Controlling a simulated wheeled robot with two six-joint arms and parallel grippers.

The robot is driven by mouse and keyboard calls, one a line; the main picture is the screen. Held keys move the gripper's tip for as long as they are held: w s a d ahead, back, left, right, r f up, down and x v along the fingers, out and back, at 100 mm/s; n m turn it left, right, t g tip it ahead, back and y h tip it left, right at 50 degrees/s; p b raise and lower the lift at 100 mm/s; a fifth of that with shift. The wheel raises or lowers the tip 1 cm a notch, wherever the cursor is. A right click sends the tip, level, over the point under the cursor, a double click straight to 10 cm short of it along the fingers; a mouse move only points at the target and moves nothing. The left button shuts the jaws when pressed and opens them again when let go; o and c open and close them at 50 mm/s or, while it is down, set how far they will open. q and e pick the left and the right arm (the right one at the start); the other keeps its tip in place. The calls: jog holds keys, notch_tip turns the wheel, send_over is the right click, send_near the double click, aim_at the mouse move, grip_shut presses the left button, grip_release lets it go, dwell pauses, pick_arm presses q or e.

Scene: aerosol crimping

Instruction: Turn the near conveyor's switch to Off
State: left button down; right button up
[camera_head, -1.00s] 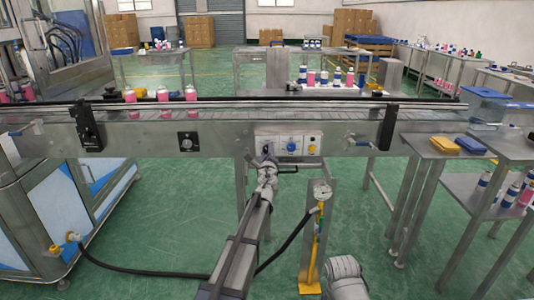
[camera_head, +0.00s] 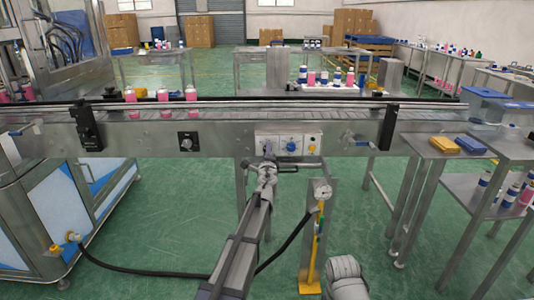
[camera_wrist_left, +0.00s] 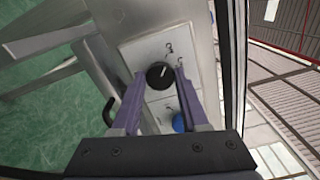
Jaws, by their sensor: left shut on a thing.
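The near conveyor (camera_head: 225,133) runs across the head view, with a white switch panel (camera_head: 311,138) on its front. My left gripper (camera_head: 267,160) reaches up to the panel's left part and hides most of the switch there. In the left wrist view, the switch is a round black knob (camera_wrist_left: 160,75) with a pale pointer line, on a white plate (camera_wrist_left: 150,50). The left gripper's fingers (camera_wrist_left: 163,88) are shut on the knob, one on each side. Small marks beside the knob are too small to read. My right gripper is not in view.
A blue knob (camera_head: 291,145) sits just right of the gripper. Another black knob (camera_head: 188,141) is further left on the conveyor. Pink bottles (camera_head: 163,95) stand on the belt.

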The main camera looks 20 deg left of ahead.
pick_arm(q)
jog(key=shift+c, duration=2.1)
grip_release()
jog(key=v, duration=0.7)
jog(key=shift+s, duration=0.4)
jog(key=shift+d, duration=0.15)
